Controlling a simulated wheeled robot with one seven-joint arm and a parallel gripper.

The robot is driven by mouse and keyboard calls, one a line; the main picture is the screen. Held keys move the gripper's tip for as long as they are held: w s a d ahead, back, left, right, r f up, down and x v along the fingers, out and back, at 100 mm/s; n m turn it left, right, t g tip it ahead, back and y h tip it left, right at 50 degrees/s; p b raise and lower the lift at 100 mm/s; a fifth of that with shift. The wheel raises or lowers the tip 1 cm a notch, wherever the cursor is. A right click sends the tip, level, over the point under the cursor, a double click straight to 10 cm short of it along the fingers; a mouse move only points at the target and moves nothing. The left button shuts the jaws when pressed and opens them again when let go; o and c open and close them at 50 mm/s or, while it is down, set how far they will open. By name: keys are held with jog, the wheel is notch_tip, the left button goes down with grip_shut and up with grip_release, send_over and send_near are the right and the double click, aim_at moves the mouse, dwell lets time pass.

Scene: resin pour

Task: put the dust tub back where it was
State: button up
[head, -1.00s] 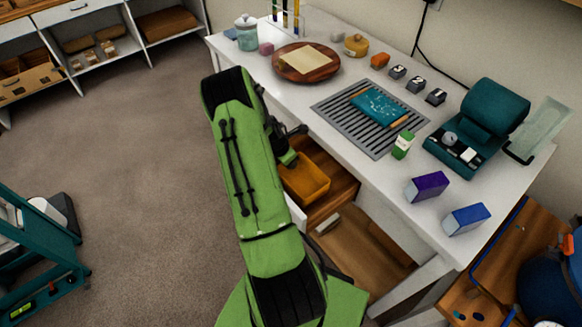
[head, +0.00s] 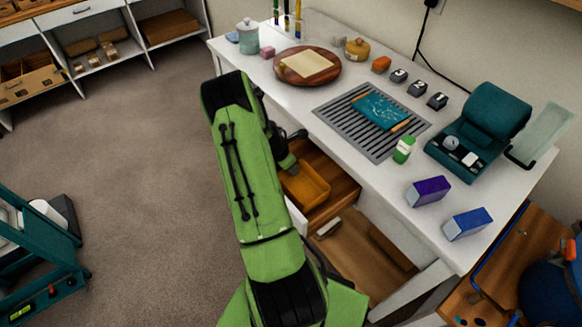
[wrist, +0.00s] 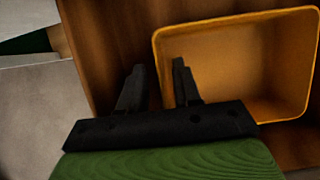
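The dust tub looks to be the orange-yellow open box (head: 308,189) in the open wooden drawer (head: 343,188) under the table. It looks empty, and its near left corner is partly hidden by my gripper. In the wrist view the tub (wrist: 240,24) fills the upper right, over the brown drawer wood (wrist: 105,45). My gripper (wrist: 157,82) is open, with its fingers apart. One finger is outside the tub's left wall and the other is over its inside. In the head view my gripper (head: 288,160) is at the tub's far left side, mostly covered by my arm.
The white table (head: 365,172) above carries a grey grate (head: 345,118), a green-and-white bottle (head: 403,150), a purple box (head: 428,191), a blue box (head: 467,223) and a teal device (head: 470,145). A lower compartment (head: 365,255) is below the drawer.

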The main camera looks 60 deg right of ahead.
jog(key=p+v, duration=0.1)
jog(key=v, duration=0.9)
jog(key=shift+a+r+p, duration=0.15)
jog(key=shift+r+p, duration=0.25)
jog(key=w+a+r+m, duration=0.1)
jog(key=a+r, duration=0.1)
jog(key=w+a+r+t, duration=0.1)
jog(key=w+a+r, duration=0.1)
jog(key=w+a+r+m+t, duration=0.1)
jog(key=w+a+r, duration=0.1)
jog(key=r, duration=0.1)
jog(key=shift+w+a+r+m, duration=0.1)
jog(key=shift+w+m, duration=0.1)
jog(key=shift+m, duration=0.1)
jog(key=s+a+r+m+t+y, duration=0.1)
jog(key=a+r+m+t, duration=0.15)
jog(key=a+r, duration=0.7)
jog(key=a+r+m+t+y, duration=0.2)
jog(key=a+r+m, duration=0.3)
jog(key=a, duration=0.8)
jog(key=s+a+r+m+t+y, duration=0.1)
jog(key=s+a+r+m, duration=0.1)
jog(key=s+a, duration=0.6)
jog(key=shift+s+a+r, duration=0.25)
jog(key=shift+s+r, duration=0.35)
jog(key=shift+s, duration=0.05)
jog(key=shift+m, duration=0.25)
